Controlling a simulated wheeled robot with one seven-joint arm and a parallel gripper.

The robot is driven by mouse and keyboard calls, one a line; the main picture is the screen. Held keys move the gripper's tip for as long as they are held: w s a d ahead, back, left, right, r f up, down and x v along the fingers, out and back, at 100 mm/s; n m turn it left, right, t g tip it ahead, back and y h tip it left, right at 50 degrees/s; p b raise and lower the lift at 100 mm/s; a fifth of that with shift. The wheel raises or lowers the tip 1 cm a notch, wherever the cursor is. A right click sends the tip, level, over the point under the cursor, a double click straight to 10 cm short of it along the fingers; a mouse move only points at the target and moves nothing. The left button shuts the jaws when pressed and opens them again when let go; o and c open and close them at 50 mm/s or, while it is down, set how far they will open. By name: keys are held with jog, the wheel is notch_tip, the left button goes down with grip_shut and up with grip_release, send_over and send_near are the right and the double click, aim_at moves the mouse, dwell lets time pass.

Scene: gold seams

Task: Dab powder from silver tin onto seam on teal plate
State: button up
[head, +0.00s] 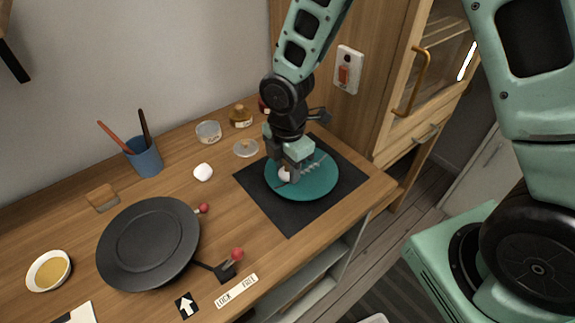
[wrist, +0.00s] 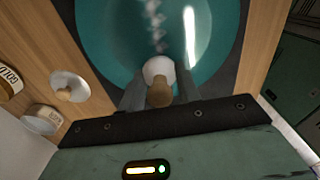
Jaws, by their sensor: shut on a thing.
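My gripper (head: 289,178) is shut on a dabber with a white pad (wrist: 157,69) and a wooden handle (wrist: 159,94). It holds the dabber over the near-left part of the teal plate (head: 318,188). The plate (wrist: 112,40) fills much of the wrist view. A pale, jagged seam (wrist: 157,28) runs across the plate, just ahead of the pad. I cannot tell whether the pad touches the plate. The silver tin (head: 208,132) stands open at the back of the counter; it also shows in the wrist view (wrist: 42,119).
A knobbed lid (head: 245,148) and a gold-labelled jar (head: 240,116) stand near the tin. The plate lies on a dark mat (head: 290,217). A white lump (head: 203,172), a black turntable (head: 148,243), a blue cup (head: 146,157) and a bowl (head: 48,271) are to the left.

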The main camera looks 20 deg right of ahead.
jog(key=shift+f, duration=0.5)
jog(key=shift+s+r, duration=0.1)
jog(key=shift+s, duration=0.05)
